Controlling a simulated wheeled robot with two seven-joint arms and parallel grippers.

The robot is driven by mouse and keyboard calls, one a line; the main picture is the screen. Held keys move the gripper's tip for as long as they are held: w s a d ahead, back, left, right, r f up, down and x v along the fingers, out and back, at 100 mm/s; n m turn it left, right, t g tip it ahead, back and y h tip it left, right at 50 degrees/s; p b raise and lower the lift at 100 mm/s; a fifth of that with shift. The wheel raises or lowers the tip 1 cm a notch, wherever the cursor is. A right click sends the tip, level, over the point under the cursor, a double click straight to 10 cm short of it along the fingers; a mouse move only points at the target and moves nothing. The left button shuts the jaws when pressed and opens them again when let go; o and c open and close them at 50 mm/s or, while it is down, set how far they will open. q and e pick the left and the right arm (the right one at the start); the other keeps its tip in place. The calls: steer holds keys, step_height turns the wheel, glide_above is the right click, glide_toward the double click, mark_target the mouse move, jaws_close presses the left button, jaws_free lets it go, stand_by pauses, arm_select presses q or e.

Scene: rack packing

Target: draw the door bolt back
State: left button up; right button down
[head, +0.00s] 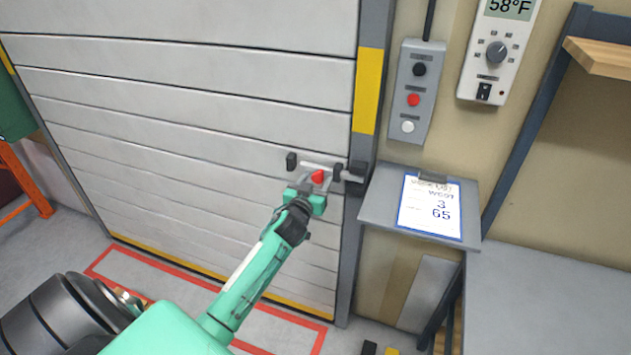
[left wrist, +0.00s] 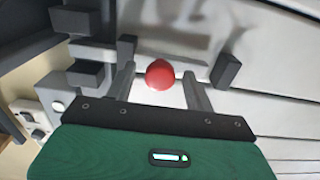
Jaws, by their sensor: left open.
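The door bolt (head: 312,165) lies across the right edge of the closed roller door (head: 200,110). It is a pale horizontal bar with a red knob (head: 318,177), between dark blocks on the door and at the door post. In the left wrist view the red knob (left wrist: 160,75) shows between the two fingers, with the pale bar (left wrist: 190,64) behind it. My left gripper (head: 313,182) is open, its fingers on either side of the knob. I cannot tell whether either finger touches it. My right gripper is not in view.
Right of the door post are a control box (head: 416,92) with three buttons and a thermostat (head: 500,48). A small shelf (head: 378,208) with a clipboard (head: 430,207) juts out close to the bolt's right end. A grey bench (head: 550,290) stands at lower right.

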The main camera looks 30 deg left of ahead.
arm_select(q)
jaws_close()
steer(key=a, duration=0.3)
steer(key=s+a+p, duration=0.1)
steer(key=a, duration=0.2)
steer(key=shift+s, duration=0.2)
steer(key=shift+d, duration=0.2)
jaws_free()
